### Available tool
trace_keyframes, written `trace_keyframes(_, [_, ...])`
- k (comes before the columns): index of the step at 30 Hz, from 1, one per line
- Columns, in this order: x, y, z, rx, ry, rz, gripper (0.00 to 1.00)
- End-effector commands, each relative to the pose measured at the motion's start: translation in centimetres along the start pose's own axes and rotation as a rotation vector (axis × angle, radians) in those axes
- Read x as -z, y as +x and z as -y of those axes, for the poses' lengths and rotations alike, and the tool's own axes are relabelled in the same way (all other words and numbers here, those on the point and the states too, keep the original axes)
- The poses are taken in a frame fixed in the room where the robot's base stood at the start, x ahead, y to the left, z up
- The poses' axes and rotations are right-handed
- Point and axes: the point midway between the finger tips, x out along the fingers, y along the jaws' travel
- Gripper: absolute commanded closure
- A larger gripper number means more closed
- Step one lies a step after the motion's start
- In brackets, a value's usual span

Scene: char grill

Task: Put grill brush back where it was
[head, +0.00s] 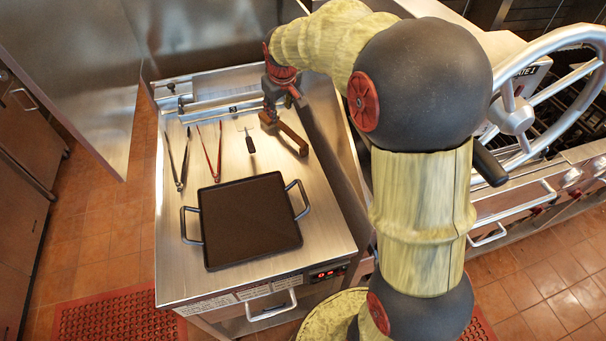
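The brown wooden grill brush (292,135) is at the back right of the steel worktop (180,255) in the head view. It points from under my gripper toward the front right. My gripper (271,108) points down at the back end of the brush, overlapping it in this view. The fingers are small and partly hidden, so I cannot tell whether they are closed on the brush. I also cannot tell whether the brush rests on the worktop or is slightly above it.
Left of the brush lie a spatula (248,141), red-handled tongs (212,150) and dark tongs (178,163). A black griddle pan (250,220) with two side handles fills the front middle. A rail (215,110) runs along the back. A large wheel (515,115) stands right.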

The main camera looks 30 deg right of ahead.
Motion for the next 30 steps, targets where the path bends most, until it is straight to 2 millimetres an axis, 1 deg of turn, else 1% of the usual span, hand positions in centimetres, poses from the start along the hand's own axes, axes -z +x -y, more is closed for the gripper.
trace_keyframes(1, [-1.0, -2.9, 1.0, 0.002, 0.010, -0.014, 0.63])
trace_keyframes(3, [-2.9, -6.0, 2.4, 0.009, 0.031, -0.022, 0.63])
trace_keyframes(5, [-4.6, -8.6, 3.6, 0.015, 0.049, -0.030, 0.63])
trace_keyframes(6, [-5.9, -10.1, 4.4, 0.019, 0.061, -0.033, 0.63])
trace_keyframes(8, [-7.9, -12.2, 5.6, 0.025, 0.078, -0.041, 0.63])
trace_keyframes(10, [-10.4, -14.5, 7.0, 0.033, 0.097, -0.050, 0.63])
trace_keyframes(11, [-11.5, -15.4, 7.5, 0.036, 0.106, -0.054, 0.63])
trace_keyframes(12, [-13.0, -16.4, 8.3, 0.041, 0.117, -0.057, 0.63])
trace_keyframes(14, [-15.4, -17.8, 9.4, 0.049, 0.135, -0.064, 0.63])
trace_keyframes(15, [-17.0, -18.6, 10.2, 0.055, 0.145, -0.068, 0.63])
trace_keyframes(17, [-19.4, -19.6, 11.2, 0.062, 0.162, -0.074, 0.63])
trace_keyframes(18, [-20.9, -20.0, 11.8, 0.067, 0.171, -0.077, 0.63])
trace_keyframes(21, [-24.0, -20.8, 13.1, 0.078, 0.191, -0.084, 0.63])
trace_keyframes(22, [-24.8, -20.9, 13.4, 0.081, 0.197, -0.084, 0.63])
trace_keyframes(25, [-26.6, -21.1, 14.1, 0.088, 0.210, -0.087, 0.63])
trace_keyframes(27, [-27.3, -21.1, 14.3, 0.090, 0.215, -0.088, 0.63])
trace_keyframes(30, [-27.8, -21.1, 14.5, 0.092, 0.218, -0.087, 0.63])
